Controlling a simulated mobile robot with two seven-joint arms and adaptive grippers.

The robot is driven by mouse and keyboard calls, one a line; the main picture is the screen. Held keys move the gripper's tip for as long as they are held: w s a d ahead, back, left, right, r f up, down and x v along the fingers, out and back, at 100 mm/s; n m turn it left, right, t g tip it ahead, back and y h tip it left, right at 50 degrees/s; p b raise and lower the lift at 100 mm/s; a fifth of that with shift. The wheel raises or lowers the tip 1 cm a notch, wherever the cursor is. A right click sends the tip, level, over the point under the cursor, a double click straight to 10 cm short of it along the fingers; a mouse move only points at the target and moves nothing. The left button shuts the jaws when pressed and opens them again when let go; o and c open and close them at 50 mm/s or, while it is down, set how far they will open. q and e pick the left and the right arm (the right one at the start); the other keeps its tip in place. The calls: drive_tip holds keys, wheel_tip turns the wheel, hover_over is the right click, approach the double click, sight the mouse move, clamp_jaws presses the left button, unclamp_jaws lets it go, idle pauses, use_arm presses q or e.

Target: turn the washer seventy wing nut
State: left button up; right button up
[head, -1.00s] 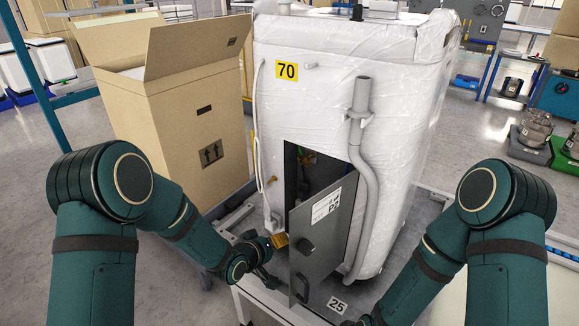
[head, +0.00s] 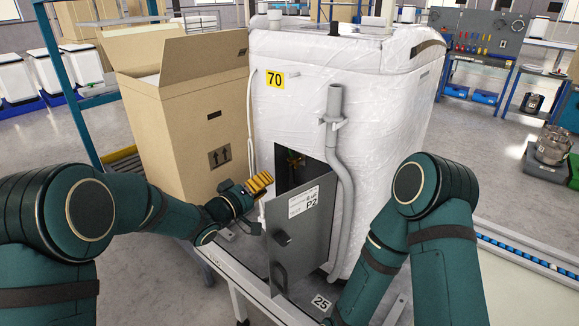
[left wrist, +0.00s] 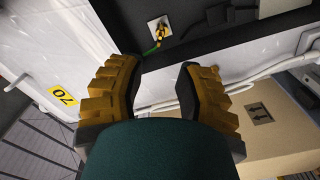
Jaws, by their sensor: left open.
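The white-wrapped washer (head: 385,100) with its yellow 70 label (head: 274,79) stands in front of me. Its grey door (head: 292,240), marked P2, hangs open before a dark opening. A small brass fitting (head: 294,160), apparently the wing nut, shows inside. In the left wrist view the brass wing nut (left wrist: 158,33) sits on a pale plate with a green wire, beyond my fingertips. My left gripper (head: 260,184) has yellow ribbed fingers and is open and empty, left of the opening. It also shows in the left wrist view (left wrist: 160,72).
A tall open cardboard box (head: 180,120) stands close left of the washer. A grey pipe (head: 340,190) runs down the washer right of the opening. A 25 tag (head: 321,302) lies on the base below. The open door sticks out towards me.

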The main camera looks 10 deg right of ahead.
sight(294, 164)
use_arm(q)
drive_tip(key=b+x, duration=0.1)
drive_tip(key=x, duration=1.2)
drive_tip(key=shift+b, duration=0.3)
drive_tip(key=shift+c, duration=0.3)
clamp_jaws()
